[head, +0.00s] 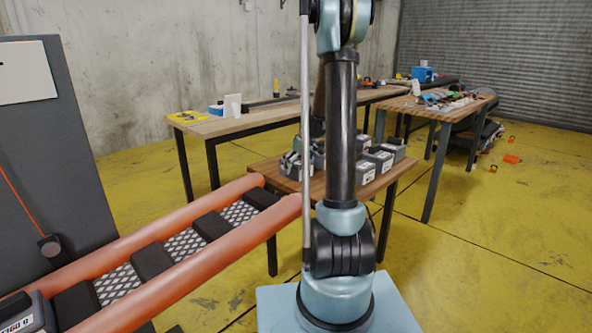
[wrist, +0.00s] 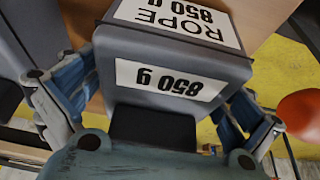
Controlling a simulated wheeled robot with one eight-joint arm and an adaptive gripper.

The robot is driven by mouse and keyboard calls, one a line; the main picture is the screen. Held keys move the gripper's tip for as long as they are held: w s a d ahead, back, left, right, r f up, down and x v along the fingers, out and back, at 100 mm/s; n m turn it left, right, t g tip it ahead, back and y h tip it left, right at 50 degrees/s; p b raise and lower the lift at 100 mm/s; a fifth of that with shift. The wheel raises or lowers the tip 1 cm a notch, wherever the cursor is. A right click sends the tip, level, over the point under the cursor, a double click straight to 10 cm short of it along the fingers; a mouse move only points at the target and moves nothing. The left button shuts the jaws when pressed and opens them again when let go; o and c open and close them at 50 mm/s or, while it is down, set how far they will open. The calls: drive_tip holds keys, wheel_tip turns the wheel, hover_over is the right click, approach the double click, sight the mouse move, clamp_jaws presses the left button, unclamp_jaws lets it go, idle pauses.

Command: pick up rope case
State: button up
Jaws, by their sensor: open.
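The rope case (wrist: 180,62) is a dark grey box with white labels reading "ROPE" and "850 g", upside down in the wrist view. My gripper (wrist: 160,92) is open. Its blue-grey fingers stand on the left and right sides of the case, with the case's near end between them. I cannot tell whether the fingers touch it. In the head view my arm rises in front of the small wooden table (head: 262,170), which holds several grey cases (head: 378,160).
Another grey case (wrist: 30,45) stands close on the left in the wrist view. An orange rounded object (wrist: 300,112) is at the right. Long tables (head: 262,118) stand behind. Yellow floor (head: 500,240) is open at right.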

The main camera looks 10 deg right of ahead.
drive_tip(key=shift+f, duration=0.1)
drive_tip(key=c, duration=1.7)
wheel_tip(320, 180, up, 10)
drive_tip(key=shift+w, duration=0.1)
